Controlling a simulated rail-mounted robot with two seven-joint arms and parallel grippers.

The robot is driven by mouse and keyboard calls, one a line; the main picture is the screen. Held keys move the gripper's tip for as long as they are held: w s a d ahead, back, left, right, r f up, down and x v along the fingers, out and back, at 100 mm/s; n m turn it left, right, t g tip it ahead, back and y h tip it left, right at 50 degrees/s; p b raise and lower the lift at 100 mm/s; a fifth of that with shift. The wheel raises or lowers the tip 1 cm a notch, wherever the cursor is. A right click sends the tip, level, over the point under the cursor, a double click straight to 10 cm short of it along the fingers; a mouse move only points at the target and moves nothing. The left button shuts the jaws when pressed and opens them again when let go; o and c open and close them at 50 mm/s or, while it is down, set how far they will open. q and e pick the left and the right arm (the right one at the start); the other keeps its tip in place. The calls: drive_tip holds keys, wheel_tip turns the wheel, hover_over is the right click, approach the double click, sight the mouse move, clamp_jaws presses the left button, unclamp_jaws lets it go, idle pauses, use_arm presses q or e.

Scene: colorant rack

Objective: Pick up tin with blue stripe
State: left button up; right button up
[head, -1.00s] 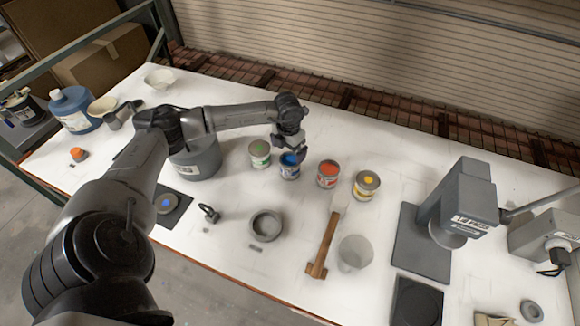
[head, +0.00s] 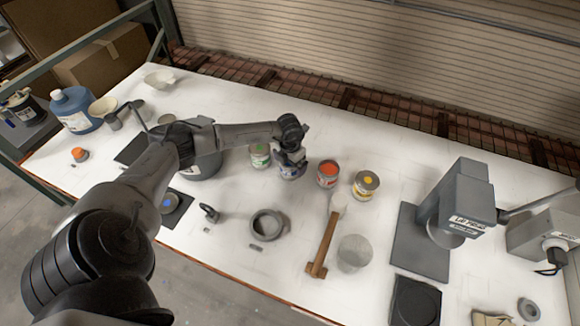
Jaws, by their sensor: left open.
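The tin with the blue stripe (head: 289,173) stands on the white table between the green tin and the red tin. My left gripper (head: 291,160) is right over it and hides its top and most of its blue. The gripper is open, with its fingers down at the tin's upper part. Whether the fingers touch the tin cannot be told. My right gripper is not in view.
The green tin (head: 260,156) stands close on the left, the red tin (head: 327,174) and yellow tin (head: 366,184) on the right. A brush (head: 325,245), grey ring dish (head: 267,225) and clear cup (head: 354,252) lie nearer. A grey machine (head: 462,200) stands right.

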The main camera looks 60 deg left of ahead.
use_arm(q)
drive_tip(key=c, duration=1)
drive_tip(key=shift+r, duration=0.25)
